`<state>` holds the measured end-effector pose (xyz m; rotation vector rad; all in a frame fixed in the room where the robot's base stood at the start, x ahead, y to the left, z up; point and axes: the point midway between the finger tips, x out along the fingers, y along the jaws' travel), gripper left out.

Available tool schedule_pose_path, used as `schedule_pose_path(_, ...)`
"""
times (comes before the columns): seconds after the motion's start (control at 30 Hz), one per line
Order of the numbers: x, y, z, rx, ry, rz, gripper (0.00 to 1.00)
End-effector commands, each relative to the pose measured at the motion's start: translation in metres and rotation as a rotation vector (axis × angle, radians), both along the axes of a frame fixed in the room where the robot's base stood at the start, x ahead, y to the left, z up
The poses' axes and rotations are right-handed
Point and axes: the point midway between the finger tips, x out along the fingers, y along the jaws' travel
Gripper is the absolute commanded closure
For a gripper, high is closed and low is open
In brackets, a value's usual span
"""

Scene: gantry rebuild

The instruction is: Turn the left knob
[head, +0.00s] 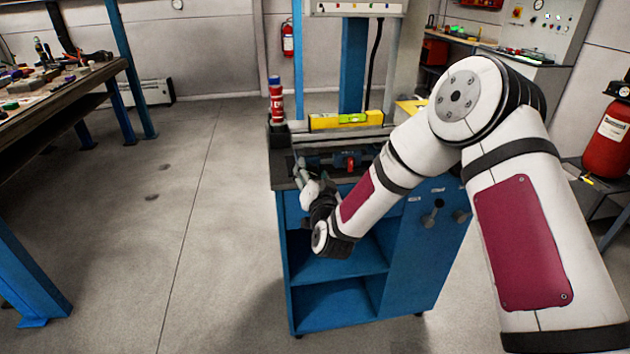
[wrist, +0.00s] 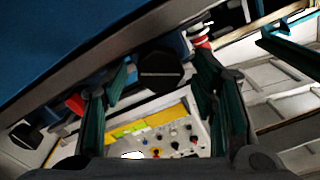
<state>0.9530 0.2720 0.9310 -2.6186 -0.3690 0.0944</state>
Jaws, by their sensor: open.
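In the wrist view a black, many-sided knob (wrist: 160,72) with a pale line across its face shows between my two fingers. In the head view my gripper (head: 303,172) is at the left front of the blue cart (head: 425,265).
A red-and-white can (head: 276,104) and a yellow level (head: 346,120) stand on the cart. A blue and red vise-like tool (head: 345,161) lies near my gripper. A workbench (head: 60,105) is at the left. Open floor (head: 170,220) lies between bench and cart.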

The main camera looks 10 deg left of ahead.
Motion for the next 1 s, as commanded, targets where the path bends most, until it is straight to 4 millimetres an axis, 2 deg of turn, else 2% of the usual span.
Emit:
schedule_pose_path(0.17, -0.022, -0.006, 0.000, -0.002, 0.002, 0.001, 0.47)
schedule_pose_path(0.4, -0.070, -0.020, -0.001, -0.002, 0.002, 0.001, 0.47)
schedule_pose_path(0.6, -0.100, -0.028, -0.001, 0.000, 0.002, 0.001, 0.47)
schedule_pose_path(0.8, -0.112, -0.032, 0.000, 0.000, 0.000, 0.000, 0.47)
schedule_pose_path(1.0, -0.113, -0.033, 0.000, 0.000, -0.001, 0.000, 0.47)
